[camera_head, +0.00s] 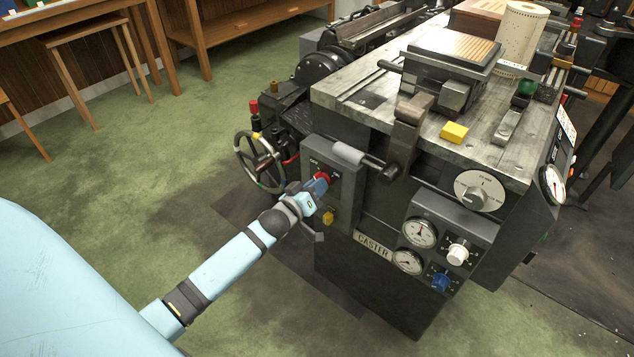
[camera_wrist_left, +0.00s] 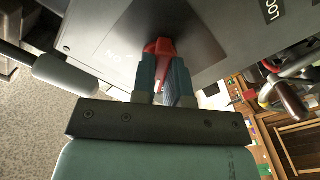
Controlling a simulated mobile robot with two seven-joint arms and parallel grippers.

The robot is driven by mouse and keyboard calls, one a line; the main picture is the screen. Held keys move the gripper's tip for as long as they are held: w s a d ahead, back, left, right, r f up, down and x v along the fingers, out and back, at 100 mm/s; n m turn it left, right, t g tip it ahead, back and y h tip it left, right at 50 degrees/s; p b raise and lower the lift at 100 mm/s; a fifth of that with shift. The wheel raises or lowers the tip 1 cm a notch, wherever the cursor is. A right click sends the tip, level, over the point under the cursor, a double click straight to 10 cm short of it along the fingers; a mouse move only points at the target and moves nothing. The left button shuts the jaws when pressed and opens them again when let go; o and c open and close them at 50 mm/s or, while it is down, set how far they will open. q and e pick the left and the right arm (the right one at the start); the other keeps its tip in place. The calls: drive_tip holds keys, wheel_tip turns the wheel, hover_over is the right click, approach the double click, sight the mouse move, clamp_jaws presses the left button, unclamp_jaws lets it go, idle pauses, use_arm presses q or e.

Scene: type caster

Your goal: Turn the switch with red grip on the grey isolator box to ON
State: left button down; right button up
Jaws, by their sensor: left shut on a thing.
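The grey isolator box (camera_head: 345,200) is mounted on the near left side of the caster machine. Its red switch grip (camera_head: 322,180) shows just beyond my left gripper (camera_head: 316,187). In the left wrist view, the red grip (camera_wrist_left: 160,47) stands between the two blue fingers of my left gripper (camera_wrist_left: 165,70), which is shut on it. Markings that look like "ON" show on the plate beside the grip. The fingers hide part of the grip, so its exact setting is hard to read. My right gripper is not in view.
A lever with a grey handle (camera_head: 348,153) sticks out just above the box. A handwheel (camera_head: 260,161) is to the left. A yellow knob (camera_head: 328,217) sits low on the box. Dials (camera_head: 420,232) are to the right. Green floor lies open at left.

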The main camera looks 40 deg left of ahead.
use_arm(q)
drive_tip(key=shift+a+m+p, duration=0.1)
drive_tip(key=shift+m+p, duration=3.25)
drive_tip(key=shift+m, duration=4.45)
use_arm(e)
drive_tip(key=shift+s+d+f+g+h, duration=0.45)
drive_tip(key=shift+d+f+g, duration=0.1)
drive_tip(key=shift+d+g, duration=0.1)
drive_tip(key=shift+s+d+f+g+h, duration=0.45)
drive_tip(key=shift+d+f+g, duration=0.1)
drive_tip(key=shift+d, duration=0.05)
use_arm(q)
drive_tip(key=shift+m, duration=0.3)
drive_tip(key=c, duration=1.1)
unclamp_jaws()
drive_tip(key=shift+c, duration=0.2)
